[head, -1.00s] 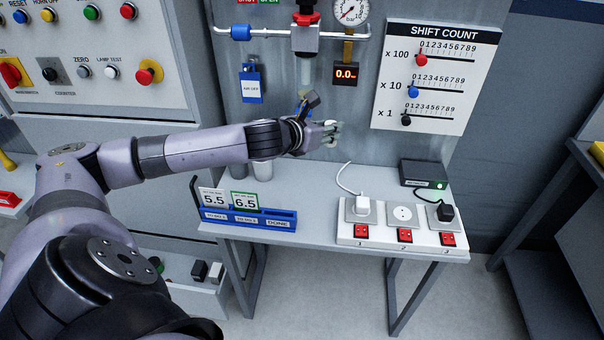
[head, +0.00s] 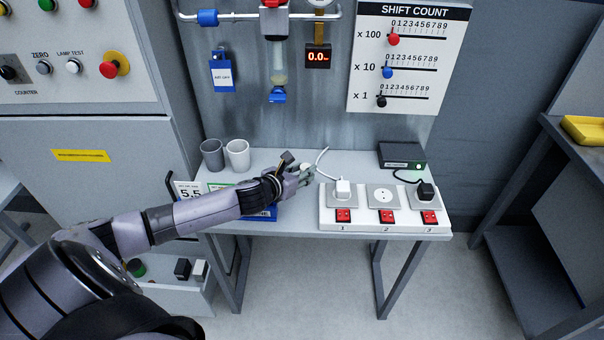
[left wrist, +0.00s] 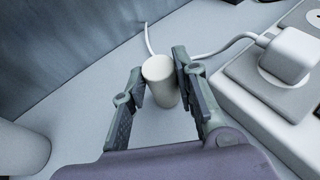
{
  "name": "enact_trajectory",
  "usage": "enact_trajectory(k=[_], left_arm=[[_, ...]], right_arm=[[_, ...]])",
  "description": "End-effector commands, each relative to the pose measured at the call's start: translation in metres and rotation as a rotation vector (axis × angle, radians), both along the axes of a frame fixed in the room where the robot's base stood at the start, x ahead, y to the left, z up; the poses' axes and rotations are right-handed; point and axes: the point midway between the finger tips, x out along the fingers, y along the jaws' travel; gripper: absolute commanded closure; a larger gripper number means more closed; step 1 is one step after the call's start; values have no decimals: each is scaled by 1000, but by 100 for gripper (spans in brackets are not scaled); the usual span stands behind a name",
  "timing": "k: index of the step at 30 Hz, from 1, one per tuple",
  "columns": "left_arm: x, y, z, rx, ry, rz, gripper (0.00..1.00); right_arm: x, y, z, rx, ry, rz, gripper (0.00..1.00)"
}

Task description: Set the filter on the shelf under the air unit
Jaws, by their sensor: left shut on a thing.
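The filter (left wrist: 160,80) is a plain white cylinder between the two fingers of my left gripper (left wrist: 158,85) in the left wrist view. The fingers are shut on its sides. In the head view my left gripper (head: 302,174) is low over the grey shelf (head: 285,160), behind the card rack and left of the white plug. I cannot tell whether the filter's base touches the shelf. The air unit (head: 278,65), with a clear bowl and blue bottom, hangs on the wall panel above. My right gripper is not in view.
A grey cup (head: 212,154) and a white cup (head: 238,154) stand at the shelf's back left. A socket strip (head: 385,222) with red switches is close on the right, with a white plug (head: 342,190) and its cable. A black box (head: 402,155) stands behind.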

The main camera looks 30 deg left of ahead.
Motion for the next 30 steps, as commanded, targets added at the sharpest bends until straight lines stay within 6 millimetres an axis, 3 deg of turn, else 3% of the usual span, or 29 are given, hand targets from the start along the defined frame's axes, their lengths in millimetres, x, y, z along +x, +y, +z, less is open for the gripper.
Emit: enact_trajectory(k=[13, 14, 15, 22, 30], left_arm=[[0, 0, -10, 1, -1, 0, 92], [0, 0, -9, 1, -1, 0, 72], [0, 0, -9, 1, -1, 0, 69], [0, 0, -9, 1, -1, 0, 54], [0, 0, -8, 1, -1, 0, 53]], right_arm=[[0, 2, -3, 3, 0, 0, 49], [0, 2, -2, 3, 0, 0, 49], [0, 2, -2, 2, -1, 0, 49], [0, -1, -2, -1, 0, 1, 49], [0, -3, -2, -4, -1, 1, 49]])
